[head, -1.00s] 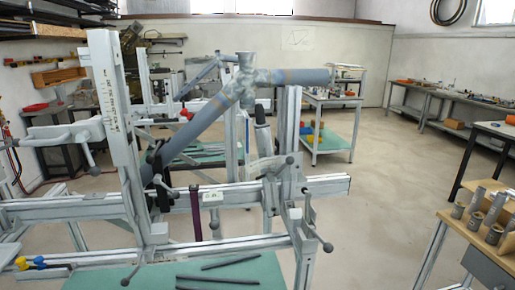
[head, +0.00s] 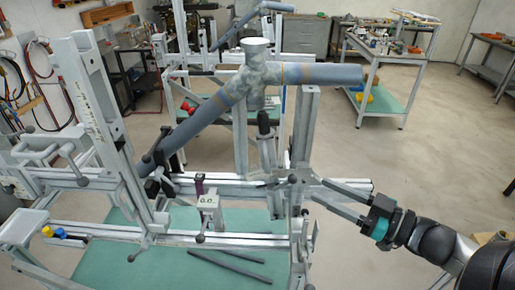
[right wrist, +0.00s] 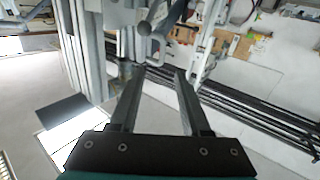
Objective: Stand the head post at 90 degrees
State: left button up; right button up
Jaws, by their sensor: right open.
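The frame jig carries a tall pale post with scale marks (head: 95,100) at the left, leaning left in the picture, and a shorter upright post (head: 304,125) at the right. No label shows which is the head post. A blue-grey tube assembly (head: 215,112) with a mottled joint rests between them. My right gripper (head: 319,189) reaches in from the right, open and empty, its fingertips close to the short post's lower clamp. In the right wrist view, the fingers (right wrist: 157,72) are spread, with a dark knobbed handle (right wrist: 150,22) just beyond them. My left gripper is out of view.
The jig's horizontal rail (head: 225,186) runs below the tubes, with clamps and knobbed levers. Dark rods (head: 240,256) lie on the green lower shelf (head: 120,268). A wheeled table (head: 385,58) stands behind at right. The floor between it and my right arm is clear.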

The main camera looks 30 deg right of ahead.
aim_at(269, 166)
jog(key=x, duration=1.5)
jog(key=shift+a+r, duration=0.2)
jog(key=shift+a, duration=0.15)
grip_shut()
dwell(1.2)
